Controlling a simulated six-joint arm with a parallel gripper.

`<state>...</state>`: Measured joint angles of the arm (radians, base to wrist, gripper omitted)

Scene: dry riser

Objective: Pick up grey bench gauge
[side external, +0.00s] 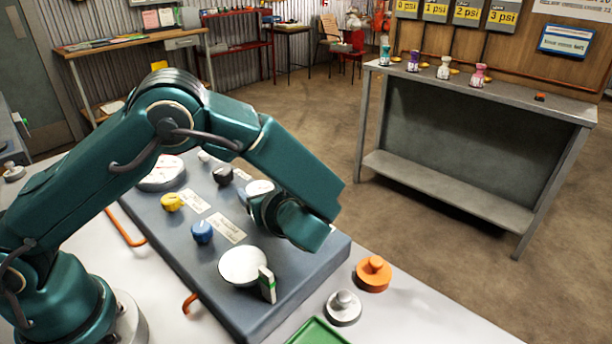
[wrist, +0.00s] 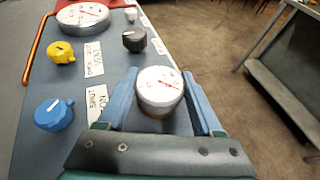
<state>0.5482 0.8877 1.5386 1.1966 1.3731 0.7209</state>
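A small round gauge with a white face, red needle and grey casing (wrist: 160,88) sits on the blue-grey panel top, with a brass-coloured part showing under it. It also shows in the side external view (side external: 259,187), partly hidden by my gripper. My gripper (wrist: 158,80) has its two blue fingers on either side of this gauge, pointing along the panel. The fingers stand apart, with narrow gaps to the casing. In the side external view my gripper (side external: 262,208) is low over the panel, and its fingertips are mostly hidden.
Blue (wrist: 53,115) and yellow (wrist: 61,52) knobs stand left of the gauge, a black knob (wrist: 134,39) beyond it. A larger gauge (wrist: 83,18) is at the far end. A white disc (side external: 243,266) is nearer the panel's front. Orange (side external: 373,273) and grey (side external: 343,307) knobbed pieces lie beside the panel.

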